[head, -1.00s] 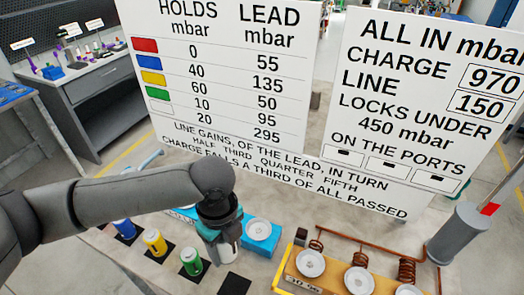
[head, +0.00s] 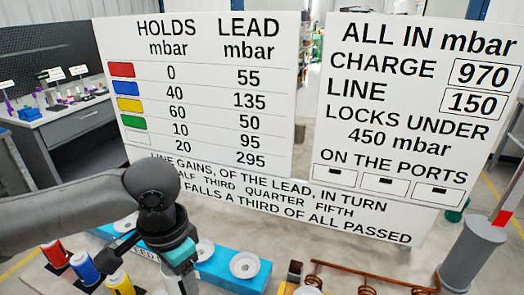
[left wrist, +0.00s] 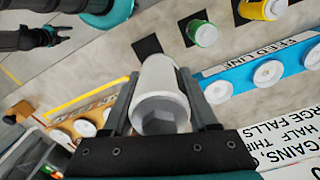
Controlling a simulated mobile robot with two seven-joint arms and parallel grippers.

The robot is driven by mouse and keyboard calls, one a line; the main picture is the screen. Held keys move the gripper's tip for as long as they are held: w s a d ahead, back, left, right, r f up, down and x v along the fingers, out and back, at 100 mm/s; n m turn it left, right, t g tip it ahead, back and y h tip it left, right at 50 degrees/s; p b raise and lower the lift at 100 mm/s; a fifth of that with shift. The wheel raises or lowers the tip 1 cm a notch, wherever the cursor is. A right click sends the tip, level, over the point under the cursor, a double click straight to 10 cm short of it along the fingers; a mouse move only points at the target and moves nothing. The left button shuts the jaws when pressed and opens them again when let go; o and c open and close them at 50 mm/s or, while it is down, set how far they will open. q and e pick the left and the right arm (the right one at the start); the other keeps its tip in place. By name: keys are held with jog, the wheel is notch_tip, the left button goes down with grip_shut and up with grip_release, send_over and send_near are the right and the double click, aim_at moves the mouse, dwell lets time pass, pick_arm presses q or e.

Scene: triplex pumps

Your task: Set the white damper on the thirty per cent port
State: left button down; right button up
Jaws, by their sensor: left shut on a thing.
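The white damper (left wrist: 160,90), a white cylinder with a grey hexagonal end, is in my left gripper (left wrist: 160,105), which is shut on it in the left wrist view. In the head view the left gripper (head: 182,284) is at the bottom edge, its fingertips cut off. The port block (left wrist: 72,120), tan with several white round ports, lies to the left in the wrist view. One port (head: 308,290) shows at the bottom of the head view. I cannot read a thirty per cent label. My right gripper (left wrist: 63,36) is open and empty.
Red (head: 56,254), blue (head: 84,267) and yellow (head: 119,282) dampers stand at left; a green one (left wrist: 203,33) shows in the wrist view. A blue feed rail (head: 220,272) with white discs is near my gripper. Copper pipes (head: 370,276), a grey post (head: 470,255) and large boards (head: 205,90) stand beyond.

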pick_arm(q)
jog(key=n+b, duration=0.1)
jog(key=n, duration=0.1)
jog(key=a+n+b, duration=0.1)
jog(key=n, duration=0.1)
jog(key=f+n+b, duration=0.1)
jog(key=shift+s+a+n+b, duration=0.2)
jog(key=shift+s+n+b, duration=0.1)
jog(key=shift+n, duration=0.1)
jog(key=shift+s+a+n+b, duration=0.15)
jog(key=shift+n+b, duration=0.35)
jog(key=shift+n, duration=0.4)
jog(key=shift+r, duration=0.1)
